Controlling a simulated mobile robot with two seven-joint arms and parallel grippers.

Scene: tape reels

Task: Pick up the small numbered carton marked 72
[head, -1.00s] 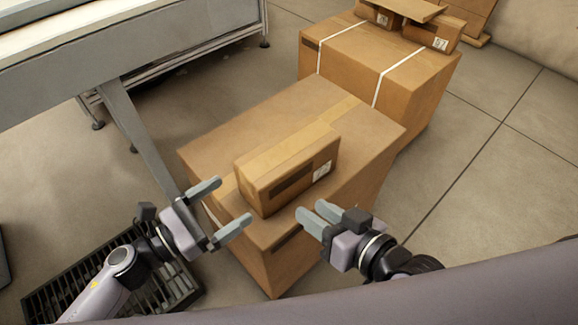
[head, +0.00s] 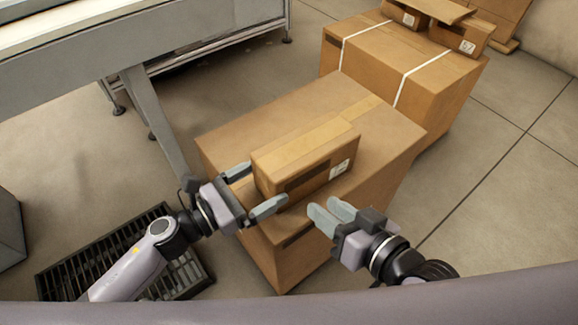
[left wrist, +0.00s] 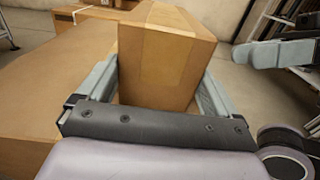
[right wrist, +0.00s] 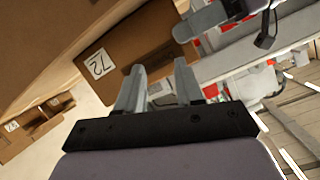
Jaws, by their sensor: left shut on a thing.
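The small brown carton (head: 305,160) lies on top of a large brown box (head: 270,120). Its white label reads 72 in the right wrist view, where the carton (right wrist: 150,50) shows beyond the fingertips. My left gripper (head: 252,188) is shut on the carton's left end, one finger on each side. The left wrist view shows the carton (left wrist: 160,65) between the two fingers. My right gripper (head: 330,212) is near the big box's front edge, apart from the carton. Its fingers are a narrow gap apart, with nothing between them.
Another large box (head: 400,65) with white straps stands behind, bearing small cartons (head: 460,38). A grey table or conveyor frame (head: 90,75) is at the left. A black slatted crate (head: 60,265) sits on the floor at lower left. Floor at the right is clear.

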